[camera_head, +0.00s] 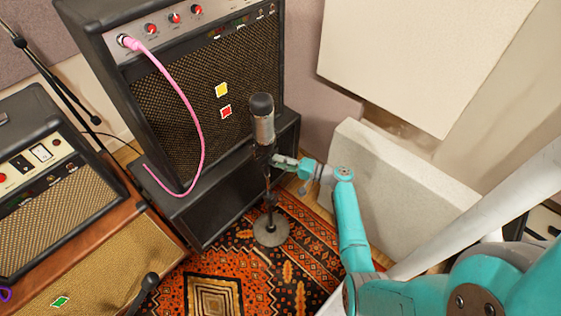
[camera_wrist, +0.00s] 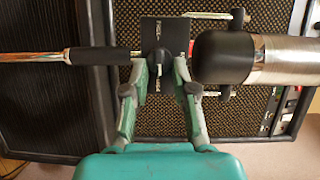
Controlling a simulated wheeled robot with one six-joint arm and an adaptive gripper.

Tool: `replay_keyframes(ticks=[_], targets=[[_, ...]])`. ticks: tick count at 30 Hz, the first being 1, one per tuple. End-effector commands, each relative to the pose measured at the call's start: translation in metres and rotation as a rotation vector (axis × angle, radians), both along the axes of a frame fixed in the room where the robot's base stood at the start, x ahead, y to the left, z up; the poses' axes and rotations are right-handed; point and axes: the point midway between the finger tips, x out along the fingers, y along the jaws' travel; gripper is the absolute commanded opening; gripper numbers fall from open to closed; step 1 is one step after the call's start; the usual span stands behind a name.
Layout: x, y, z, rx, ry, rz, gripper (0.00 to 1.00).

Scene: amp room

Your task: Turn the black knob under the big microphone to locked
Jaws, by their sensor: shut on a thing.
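The big microphone (camera_head: 262,120), silver with a black top, stands upright on a stand with a round base (camera_head: 271,229). In the wrist view the microphone (camera_wrist: 270,60) lies across the right side. The black knob (camera_wrist: 159,57) sits on a dark plate (camera_wrist: 160,28) between the microphone and the stand pole (camera_wrist: 90,56). My gripper (camera_head: 276,161) is at the stand just under the microphone. In the wrist view my gripper (camera_wrist: 159,70) has its fingertips on either side of the knob, shut on it. Marks on the plate are too small to read.
A large amplifier (camera_head: 170,110) with a pink cable (camera_head: 190,103) stands close behind the microphone. A pale panel (camera_head: 400,180) leans at the right, near my arm. Another amplifier (camera_head: 45,170) stands at the left. A patterned rug (camera_head: 215,285) covers the floor.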

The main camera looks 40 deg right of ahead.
Motion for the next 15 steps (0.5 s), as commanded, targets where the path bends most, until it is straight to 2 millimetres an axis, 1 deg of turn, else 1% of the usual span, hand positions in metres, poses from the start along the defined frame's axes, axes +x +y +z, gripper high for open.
replay_keyframes(ticks=[6,15], targets=[[0.0002,-0.0006,-0.0011,0.053,0.002,-0.001,0.00],[0.0001,-0.0005,-0.0014,0.067,0.003,-0.001,0.00]])
